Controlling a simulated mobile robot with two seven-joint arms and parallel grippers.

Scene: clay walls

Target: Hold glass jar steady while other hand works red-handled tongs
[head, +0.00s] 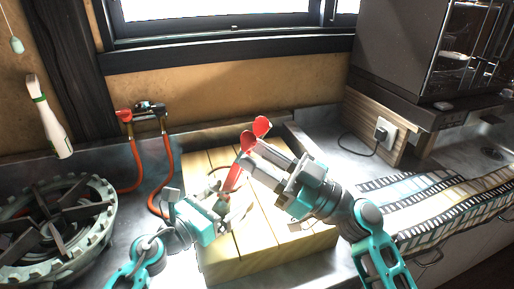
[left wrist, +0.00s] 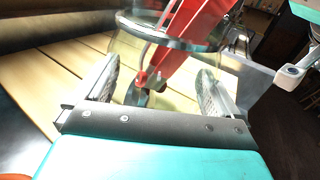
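The glass jar (left wrist: 128,62) is clear with a metal rim and stands over the wooden board. In the head view it is mostly hidden by my grippers. My left gripper (head: 224,196) has a finger against each side of the jar; the left wrist view shows both fingers (left wrist: 158,92) with the glass between them. The red-handled tongs (head: 233,178) slope down into the jar, and their red arms also show in the left wrist view (left wrist: 188,42). Their two red ends stick up past the fingertips of my right gripper (head: 252,156), which is around the tongs from the right.
The pale slatted wooden board (head: 225,256) lies on the grey counter. A gas burner (head: 50,225) is at left, with orange hoses and a valve (head: 146,112) behind it. A patterned runner (head: 440,205) lies at right, below a dark cabinet (head: 400,50).

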